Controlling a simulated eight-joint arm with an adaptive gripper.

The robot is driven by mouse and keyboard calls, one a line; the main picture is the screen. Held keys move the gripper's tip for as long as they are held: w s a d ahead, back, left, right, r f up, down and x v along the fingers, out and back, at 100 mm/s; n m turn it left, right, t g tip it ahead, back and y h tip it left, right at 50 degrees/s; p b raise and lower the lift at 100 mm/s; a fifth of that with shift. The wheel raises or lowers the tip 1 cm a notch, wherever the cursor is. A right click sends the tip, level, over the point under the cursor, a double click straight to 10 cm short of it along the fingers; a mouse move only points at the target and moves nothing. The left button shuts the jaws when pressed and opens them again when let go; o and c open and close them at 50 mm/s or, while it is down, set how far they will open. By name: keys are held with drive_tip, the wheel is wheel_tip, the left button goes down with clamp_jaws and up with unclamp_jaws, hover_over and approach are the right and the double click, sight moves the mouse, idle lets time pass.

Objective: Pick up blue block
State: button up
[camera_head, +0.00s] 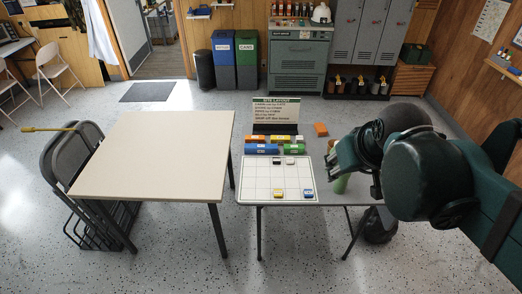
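A small blue block (308,194) lies at the front right of a white grid sheet (264,182) on the grey table. A longer blue piece (262,148) lies in the row of coloured pieces behind the grid. I cannot tell which of the two is the task's blue block. My gripper (350,170) is over the right part of the grey table, to the right of the grid and apart from both blue pieces. Its fingers are seen from behind and partly hidden by my dark green arm, so their opening is unclear. A light green object (340,184) shows just below it; I cannot tell whether they touch.
A yellow block (278,193) and dark and white pieces lie on the grid. An orange block (320,129) is behind, beside an upright sign (276,115). A bare beige table (155,155) stands left, across a narrow gap, with folded chairs at its left side.

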drive_tip(key=w+a+r+n+g, duration=0.1)
drive_tip(key=w+a+n, duration=0.1)
drive_tip(key=w, duration=0.6)
drive_tip(key=w+a+r+n+g, duration=0.1)
drive_tip(key=w+a+n, duration=0.1)
drive_tip(key=w, duration=0.6)
drive_tip(key=n+g, duration=0.4)
drive_tip(key=n, duration=0.8)
hover_over(261, 145)
drive_tip(key=f, duration=3.5)
drive_tip(key=shift+s+d+f, duration=0.1)
drive_tip(key=shift+s+d, duration=0.15)
drive_tip(key=shift+w+a+f, duration=0.15)
drive_tip(key=shift+a+f, duration=0.05)
drive_tip(key=shift+f, duration=0.3)
drive_tip(key=shift+f, duration=0.1)
drive_tip(key=shift+f, duration=1.2)
drive_tip(key=shift+f, duration=0.1)
